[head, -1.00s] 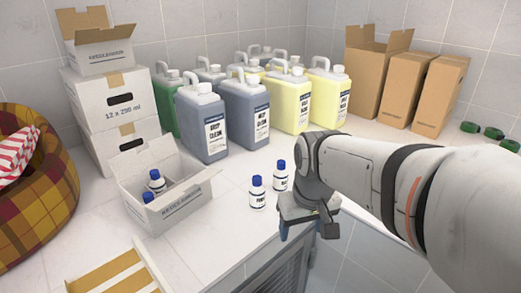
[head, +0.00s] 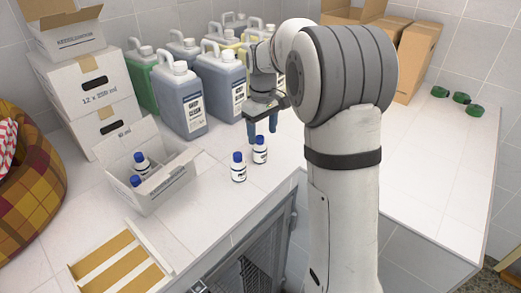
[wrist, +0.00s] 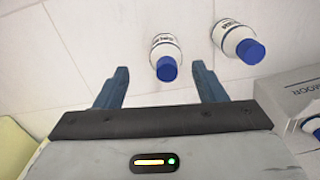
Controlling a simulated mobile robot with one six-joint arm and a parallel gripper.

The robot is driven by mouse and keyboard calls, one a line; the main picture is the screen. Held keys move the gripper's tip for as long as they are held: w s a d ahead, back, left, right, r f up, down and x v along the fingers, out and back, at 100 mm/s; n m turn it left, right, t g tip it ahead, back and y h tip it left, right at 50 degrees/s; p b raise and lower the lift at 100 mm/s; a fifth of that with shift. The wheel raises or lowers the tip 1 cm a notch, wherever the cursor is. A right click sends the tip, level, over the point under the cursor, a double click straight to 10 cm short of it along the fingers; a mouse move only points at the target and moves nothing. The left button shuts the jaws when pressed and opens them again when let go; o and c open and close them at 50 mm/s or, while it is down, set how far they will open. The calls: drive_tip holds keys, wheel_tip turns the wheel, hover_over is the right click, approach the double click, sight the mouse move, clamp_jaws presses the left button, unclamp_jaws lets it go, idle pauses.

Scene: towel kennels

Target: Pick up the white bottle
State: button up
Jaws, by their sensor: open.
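Two white bottles with blue caps and dark labels stand upright on the white counter. The right one (head: 260,150) is just in front of my gripper (head: 262,132), and the left one (head: 238,167) stands beside it. My gripper is open and empty, pointing down behind the right bottle. In the wrist view, that bottle (wrist: 164,46) lies ahead of the gap between my open fingers (wrist: 160,78), apart from them. The other bottle (wrist: 230,35) is farther right. Two similar bottles (head: 142,162) stand in an open carton (head: 168,188).
Large jugs (head: 180,100) of grey, green and yellow liquid stand behind my gripper. Stacked white boxes (head: 88,88) and a plaid pet bed (head: 40,185) are at the left. A striped tray (head: 118,262) is at front left.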

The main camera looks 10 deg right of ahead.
sight(259, 137)
drive_tip(key=f, duration=0.2)
drive_tip(key=a+f+p, duration=0.1)
drive_tip(key=f, duration=0.1)
drive_tip(key=shift+f, duration=0.35)
drive_tip(key=shift+d+f, duration=0.1)
drive_tip(key=shift+f, duration=0.35)
drive_tip(key=c, duration=1.1)
drive_tip(key=shift+r, duration=0.1)
